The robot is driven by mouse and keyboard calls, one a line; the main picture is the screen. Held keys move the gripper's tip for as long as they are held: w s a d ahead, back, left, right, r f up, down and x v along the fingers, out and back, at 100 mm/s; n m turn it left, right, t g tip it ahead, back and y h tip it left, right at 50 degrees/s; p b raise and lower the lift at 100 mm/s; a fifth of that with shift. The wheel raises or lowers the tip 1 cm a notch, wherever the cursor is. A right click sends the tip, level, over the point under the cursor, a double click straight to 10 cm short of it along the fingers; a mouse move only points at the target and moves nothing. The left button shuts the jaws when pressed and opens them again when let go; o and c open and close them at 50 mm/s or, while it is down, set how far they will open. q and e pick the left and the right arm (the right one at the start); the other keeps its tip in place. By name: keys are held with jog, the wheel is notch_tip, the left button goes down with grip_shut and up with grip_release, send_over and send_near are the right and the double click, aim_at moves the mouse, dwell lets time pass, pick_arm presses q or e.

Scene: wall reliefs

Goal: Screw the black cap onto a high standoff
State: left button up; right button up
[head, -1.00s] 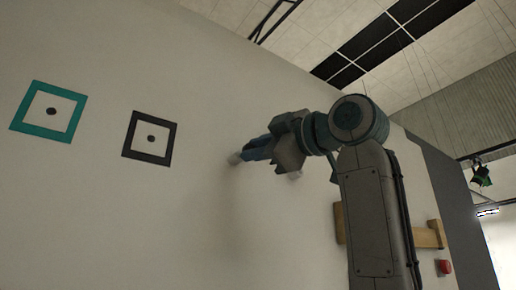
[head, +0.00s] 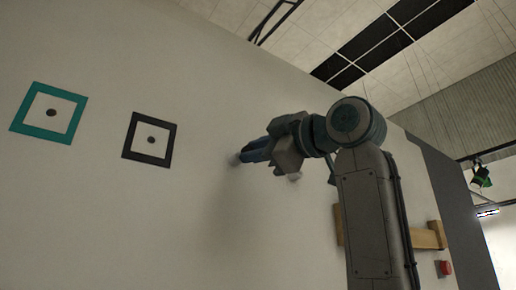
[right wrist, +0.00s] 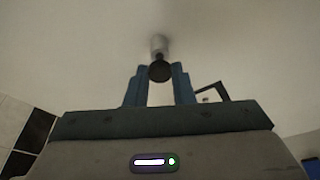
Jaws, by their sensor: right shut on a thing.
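My right gripper (head: 250,155) is up against the cream wall, right of the dark square frame. In the right wrist view its two blue fingers (right wrist: 159,85) are shut on the black cap (right wrist: 160,72), which shows as a dark round disc between the fingertips. A pale standoff (right wrist: 159,45) projects from the wall straight in line with the cap. The cap overlaps its end; I cannot tell how far it is screwed on. In the head view the standoff (head: 235,159) shows just past the fingertips, and the cap is hidden. My left gripper is not in view.
A teal square frame (head: 74,99) and a dark square frame (head: 170,146) sit on the wall at left, each around a dark round spot. Another small pale piece (head: 294,177) shows below the gripper. A wooden bar (head: 427,236) and red button (head: 445,268) are lower right.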

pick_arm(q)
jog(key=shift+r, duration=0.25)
pick_arm(e)
jog(key=shift+w+a, duration=0.35)
jog(key=shift+w, duration=0.15)
jog(key=o, duration=0.8)
jog(key=shift+o, duration=1.1)
jog(key=shift+w+a, duration=0.1)
pick_arm(q)
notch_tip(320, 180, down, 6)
jog(key=b, duration=0.6)
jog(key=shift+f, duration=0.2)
pick_arm(e)
jog(key=v, duration=1.1)
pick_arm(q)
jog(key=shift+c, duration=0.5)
pick_arm(e)
jog(key=shift+w+a, duration=0.1)
